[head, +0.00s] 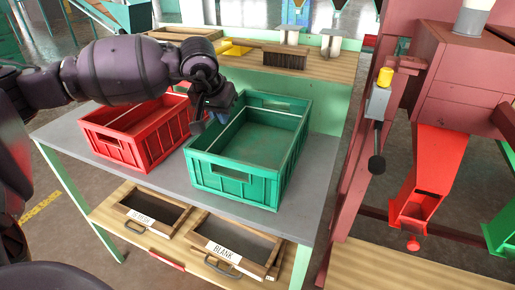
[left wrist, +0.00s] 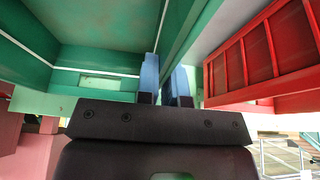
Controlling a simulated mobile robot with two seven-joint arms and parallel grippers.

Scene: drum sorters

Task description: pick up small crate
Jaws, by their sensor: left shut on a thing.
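A green crate (head: 232,182) stands upright on the grey table, its inside empty as far as I can see. A red crate (head: 124,147) stands to its left on the same table, partly hidden by my left arm. My left gripper (head: 212,110) is at the green crate's left wall, on the side facing the red crate. In the left wrist view its blue fingers (left wrist: 166,84) sit on either side of the green crate's wall (left wrist: 178,40), shut on it. The red crate (left wrist: 265,55) is close by on the right there. My right gripper is out of view.
The grey table (head: 316,172) has free room right of the green crate. A workbench with a brush (head: 285,56) stands behind. A reddish machine with a red chute (head: 430,180) stands right.

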